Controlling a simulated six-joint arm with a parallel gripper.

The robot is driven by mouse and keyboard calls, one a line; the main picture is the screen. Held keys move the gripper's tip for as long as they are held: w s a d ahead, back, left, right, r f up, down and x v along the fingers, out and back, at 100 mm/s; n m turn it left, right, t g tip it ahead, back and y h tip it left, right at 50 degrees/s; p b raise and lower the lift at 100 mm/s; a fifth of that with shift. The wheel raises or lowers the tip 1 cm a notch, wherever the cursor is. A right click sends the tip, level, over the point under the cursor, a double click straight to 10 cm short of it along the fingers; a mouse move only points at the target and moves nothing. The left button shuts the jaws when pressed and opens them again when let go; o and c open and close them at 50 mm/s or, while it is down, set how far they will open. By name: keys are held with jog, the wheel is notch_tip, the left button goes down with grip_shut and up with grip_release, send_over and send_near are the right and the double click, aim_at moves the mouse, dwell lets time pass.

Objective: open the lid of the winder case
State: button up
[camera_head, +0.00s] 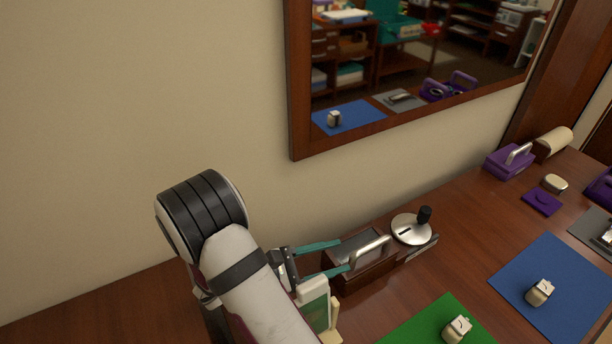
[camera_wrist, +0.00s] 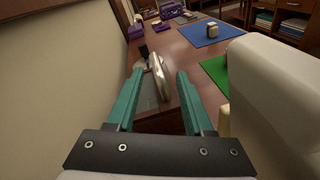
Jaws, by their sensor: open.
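The winder case appears to be the dark brown box (camera_head: 372,272) against the wall. Its grey lid (camera_head: 357,246) looks closed and carries a silver bar handle (camera_head: 371,249). A round silver disc (camera_head: 412,230) with a black knob sits at its far end. My gripper (camera_head: 345,256) is open, its two teal fingers apart over the near part of the box. In the wrist view the handle (camera_wrist: 160,77) shows between the fingertips, slightly right of centre. I cannot tell whether either finger touches it.
A green mat (camera_head: 430,322) and a blue mat (camera_head: 560,280) lie to the right, each bearing a small cream object. A purple case (camera_head: 508,161) and a cream rounded object (camera_head: 553,142) stand farther back. The wall and a framed mirror (camera_head: 400,125) border the table.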

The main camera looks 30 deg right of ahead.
aim_at(350, 258)
jog(key=d+f+n+t+h, duration=0.2)
jog(key=f+n, duration=0.1)
jog(key=shift+s+d+f, duration=0.1)
jog(key=shift+d+f, duration=0.1)
jog(key=shift+d, duration=0.05)
jog(key=d, duration=0.7)
jog(key=shift+c, duration=0.2)
jog(key=shift+a, duration=0.1)
grip_shut()
dwell(0.6)
